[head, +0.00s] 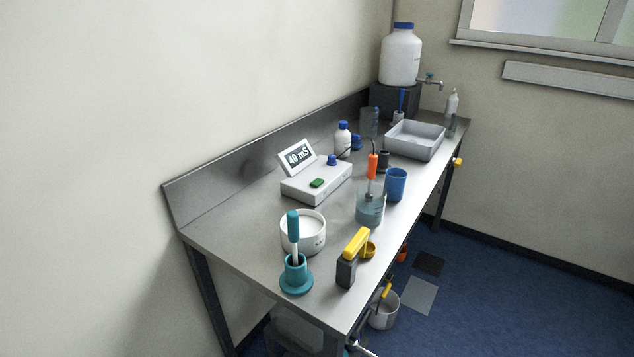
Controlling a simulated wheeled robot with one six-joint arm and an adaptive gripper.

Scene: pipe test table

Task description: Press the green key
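The green key (317,183) is a small raised block on top of a white meter box (330,186) on the steel bench. The key sits on the meter's front part, below its tilted display (298,156), which reads "40 mS". A blue knob (332,160) is on the same box, to the right of the display. Nothing covers the key in the head view, and nothing touches it. I cannot tell whether it is pressed in.
In front of the meter stand a white pot (303,236), a teal holder (296,274) with a teal-handled tool, and a yellow-topped dark block (347,270). A beaker (370,208) with an orange probe (372,166) and a blue cup (396,184) stand right. Bare bench (235,230) lies left.

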